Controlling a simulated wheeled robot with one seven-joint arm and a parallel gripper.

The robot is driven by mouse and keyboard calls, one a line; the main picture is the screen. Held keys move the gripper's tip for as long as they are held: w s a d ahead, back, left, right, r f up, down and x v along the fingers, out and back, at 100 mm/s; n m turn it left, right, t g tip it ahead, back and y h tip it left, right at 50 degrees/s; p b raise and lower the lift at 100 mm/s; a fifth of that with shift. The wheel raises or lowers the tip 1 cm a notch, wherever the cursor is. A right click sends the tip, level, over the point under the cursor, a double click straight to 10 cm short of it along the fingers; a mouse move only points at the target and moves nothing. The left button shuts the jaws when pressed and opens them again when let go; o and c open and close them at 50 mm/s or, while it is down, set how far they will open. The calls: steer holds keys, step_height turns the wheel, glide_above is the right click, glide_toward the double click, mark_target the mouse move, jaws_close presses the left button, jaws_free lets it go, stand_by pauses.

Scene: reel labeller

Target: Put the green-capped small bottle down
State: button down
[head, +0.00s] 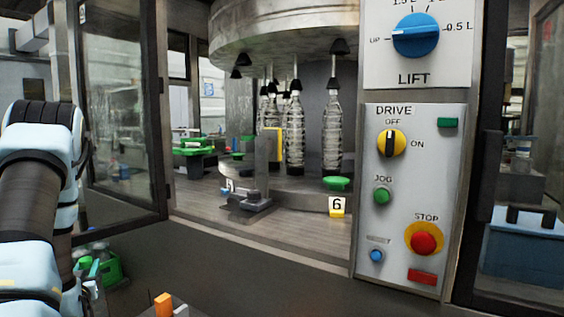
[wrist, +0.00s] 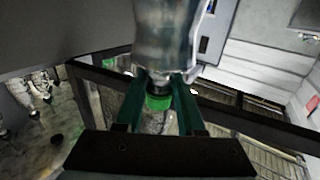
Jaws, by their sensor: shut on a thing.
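The green-capped small bottle (wrist: 165,35) shows in the wrist view, with a clear greyish body at the top middle and its green cap (wrist: 158,102) towards my gripper's base. My gripper (wrist: 160,82) has its two dark green fingers shut on the bottle around its neck and cap. The bottle's far end is cut off by the frame edge, so I cannot see whether it touches anything. In the head view my arm fills the left side, and neither the bottle nor my gripper can be clearly made out.
The labeller's carousel holds several clear bottles (head: 332,130) behind an open glass door (head: 120,110). The control panel (head: 410,200) stands right. A green crate (head: 110,268) is low left.

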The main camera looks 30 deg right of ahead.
step_height(320, 180, up, 9)
steer(key=p, duration=0.7)
steer(key=shift+f, duration=0.3)
